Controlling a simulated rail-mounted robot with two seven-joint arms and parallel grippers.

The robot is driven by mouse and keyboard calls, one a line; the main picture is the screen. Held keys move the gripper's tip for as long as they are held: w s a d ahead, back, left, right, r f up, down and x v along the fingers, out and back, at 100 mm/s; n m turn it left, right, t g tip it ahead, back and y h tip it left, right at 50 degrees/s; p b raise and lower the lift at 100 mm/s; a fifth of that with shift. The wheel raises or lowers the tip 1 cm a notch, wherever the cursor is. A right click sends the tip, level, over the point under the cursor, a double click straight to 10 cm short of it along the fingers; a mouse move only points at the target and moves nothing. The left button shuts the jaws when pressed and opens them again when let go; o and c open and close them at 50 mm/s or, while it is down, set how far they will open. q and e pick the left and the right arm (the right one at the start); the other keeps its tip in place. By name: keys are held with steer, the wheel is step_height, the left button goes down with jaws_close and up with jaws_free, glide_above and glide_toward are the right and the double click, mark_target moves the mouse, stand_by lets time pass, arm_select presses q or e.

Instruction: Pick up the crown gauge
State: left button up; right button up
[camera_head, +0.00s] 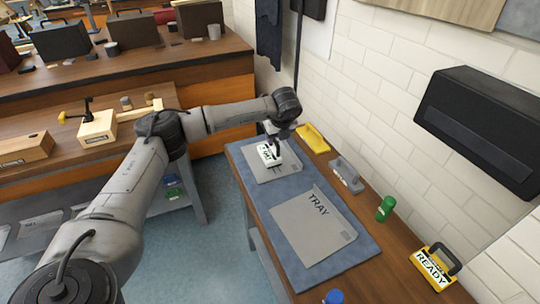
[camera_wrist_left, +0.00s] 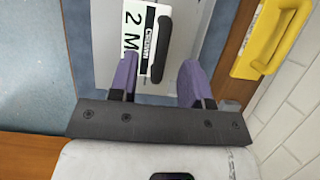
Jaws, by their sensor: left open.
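The crown gauge (camera_head: 269,156) is a small pale block with a white label and a black handle. It sits on a grey plate at the far end of the blue mat. In the left wrist view its label (camera_wrist_left: 133,30) reads "2 M" beside smaller print, and its black handle stands upright in the picture. My left gripper (camera_head: 278,138) is right at the gauge in the head view. In the wrist view the open purple fingers (camera_wrist_left: 160,72) lie either side of the handle's lower end, with gaps on both sides. My right gripper is out of view.
A grey plate marked TRAY (camera_head: 312,232) lies on the blue mat (camera_head: 350,262). Along the wall side are a yellow item (camera_head: 313,138), a grey item (camera_head: 347,174), a green bottle (camera_head: 386,208) and a yellow READY box (camera_head: 433,268). A black wall unit (camera_head: 480,130) overhangs.

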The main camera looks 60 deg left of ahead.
mark_target(275, 139)
arm_select(q)
steer(key=b+x, duration=0.1)
steer(key=x, duration=0.2)
steer(key=shift+f, duration=0.3)
jaws_close()
stand_by(0.3)
